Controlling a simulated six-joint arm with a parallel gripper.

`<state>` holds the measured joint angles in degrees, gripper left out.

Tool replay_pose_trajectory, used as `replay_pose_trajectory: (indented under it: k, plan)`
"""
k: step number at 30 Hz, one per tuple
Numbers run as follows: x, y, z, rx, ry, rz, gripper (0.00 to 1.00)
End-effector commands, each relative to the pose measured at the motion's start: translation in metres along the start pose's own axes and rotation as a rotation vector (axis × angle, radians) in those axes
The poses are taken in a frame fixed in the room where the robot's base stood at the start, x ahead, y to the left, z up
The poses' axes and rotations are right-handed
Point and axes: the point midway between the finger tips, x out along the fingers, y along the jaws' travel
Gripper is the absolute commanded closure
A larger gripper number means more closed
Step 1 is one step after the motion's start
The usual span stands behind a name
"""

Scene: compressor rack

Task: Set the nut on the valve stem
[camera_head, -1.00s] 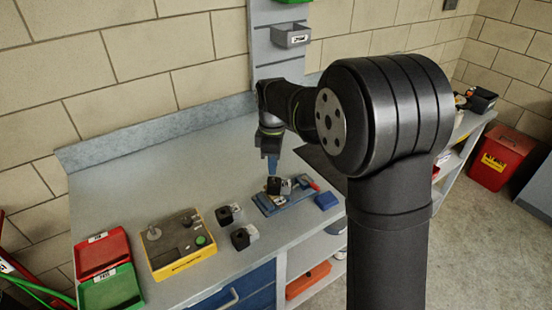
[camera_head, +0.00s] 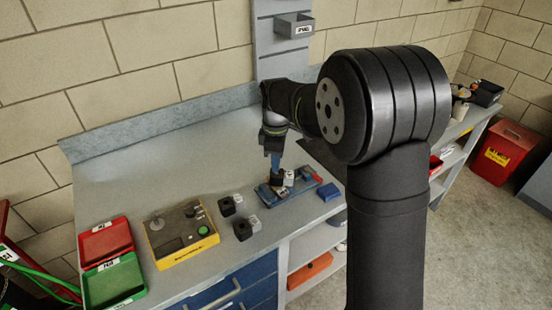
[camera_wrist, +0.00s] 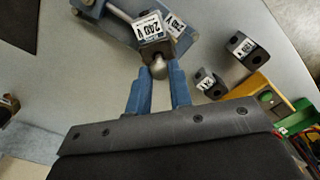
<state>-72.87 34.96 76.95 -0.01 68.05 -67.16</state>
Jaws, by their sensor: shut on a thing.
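The piece is at the near edge of a black block with a white 240 V label (camera_wrist: 150,28). Whether it sits on the valve stem or is just above it I cannot tell; the stem itself is hidden. In the head view my gripper (camera_head: 276,168) points down over the block, whose pale label (camera_head: 289,178) shows beside the fingertips. The block is on a blue fixture (camera_head: 300,189) on the bench; the nut is too small to make out there.
Two loose black blocks (camera_head: 227,206) (camera_head: 242,230) stand left of the fixture. A yellow tester (camera_head: 184,258), red tray (camera_head: 104,238) and green tray (camera_head: 113,284) are further left. The back of the bench is clear.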

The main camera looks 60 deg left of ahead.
Motion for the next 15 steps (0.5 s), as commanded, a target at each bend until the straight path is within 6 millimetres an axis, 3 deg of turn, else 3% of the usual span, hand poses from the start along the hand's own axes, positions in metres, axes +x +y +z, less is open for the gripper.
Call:
replay_pose_trajectory:
  k: [15]
  plan:
    - [0.0092, -0.0001, 0.0, 0.0, 0.0, -0.001, 1.0]
